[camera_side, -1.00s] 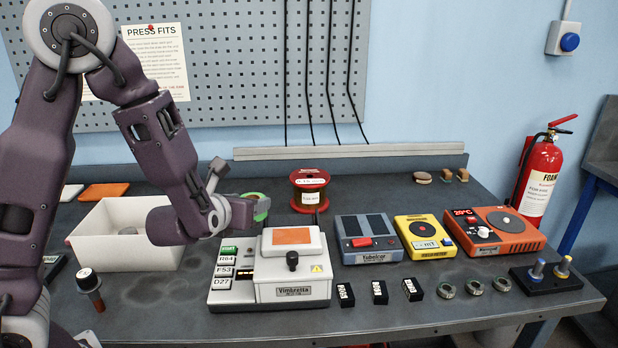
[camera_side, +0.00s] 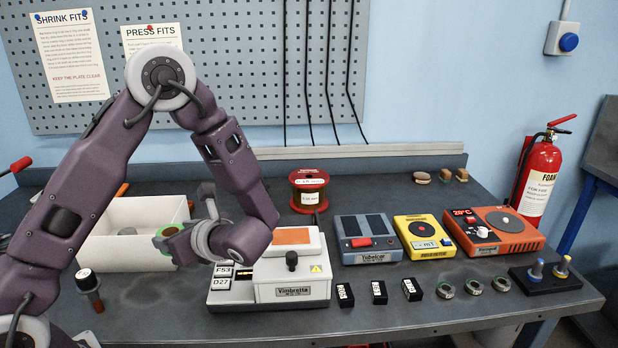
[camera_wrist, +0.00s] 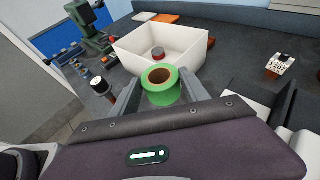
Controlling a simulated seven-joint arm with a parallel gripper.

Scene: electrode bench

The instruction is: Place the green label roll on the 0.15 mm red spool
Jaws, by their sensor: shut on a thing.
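The green label roll (camera_wrist: 160,86) is held between the two fingers of my gripper (camera_wrist: 162,98), with its brown-lined hole facing up in the wrist view. In the side view the green roll (camera_side: 168,231) shows at the gripper's end (camera_side: 175,240), in front of the white bin. The red spool (camera_side: 309,190) stands upright at the back of the bench, behind the Vimbretta machine, with white labels on its rim and body. Its label text is too small to read surely. My gripper is well to the left of the spool, apart from it.
The Vimbretta machine (camera_side: 290,290) stands between my gripper and the blocks on the right. A dark-handled tool (camera_side: 88,283) stands front left.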

